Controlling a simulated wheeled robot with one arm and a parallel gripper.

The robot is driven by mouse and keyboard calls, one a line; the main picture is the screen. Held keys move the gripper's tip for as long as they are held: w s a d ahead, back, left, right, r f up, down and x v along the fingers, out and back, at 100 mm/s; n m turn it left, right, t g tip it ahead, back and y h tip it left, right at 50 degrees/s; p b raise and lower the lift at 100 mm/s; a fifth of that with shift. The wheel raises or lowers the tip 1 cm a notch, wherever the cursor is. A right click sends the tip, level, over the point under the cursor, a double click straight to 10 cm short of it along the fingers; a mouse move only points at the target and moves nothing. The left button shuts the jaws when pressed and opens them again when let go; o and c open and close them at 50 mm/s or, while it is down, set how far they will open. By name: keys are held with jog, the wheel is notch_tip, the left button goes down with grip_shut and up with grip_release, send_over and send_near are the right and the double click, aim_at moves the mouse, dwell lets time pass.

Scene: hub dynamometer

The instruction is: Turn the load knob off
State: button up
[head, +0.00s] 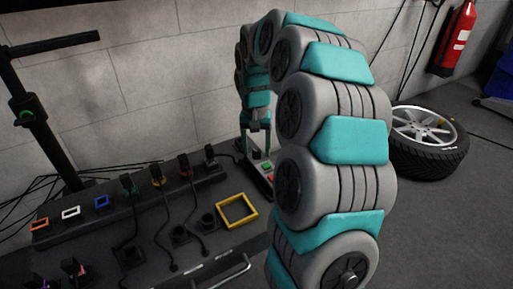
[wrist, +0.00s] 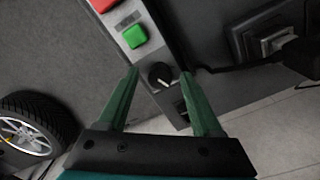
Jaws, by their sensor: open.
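The load knob (wrist: 160,75) is a round black knob with a pale pointer line, on a light grey control panel (wrist: 150,55) in the wrist view. A green button (wrist: 135,36) and a red button (wrist: 103,4) sit on the same panel above it. My gripper (wrist: 160,70) is open, with one green finger on each side of the knob in the picture. I cannot tell how far the fingertips are from it.
A dark bench (head: 140,260) carries black plugs on cables, a yellow frame (head: 237,210) and small coloured frames left of the panel. A wheel (head: 428,140) lies on the floor at right. A block wall (head: 150,80) stands close behind.

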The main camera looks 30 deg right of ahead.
jog(key=shift+c, duration=0.4)
grip_shut()
dwell(0.4)
jog(key=n, duration=0.4)
jog(key=shift+r+p, duration=0.1)
jog(key=shift+p, duration=0.25)
jog(key=shift+n+p, duration=0.45)
jog(key=shift+n, duration=1.95)
jog(key=shift+o, duration=0.4)
grip_release()
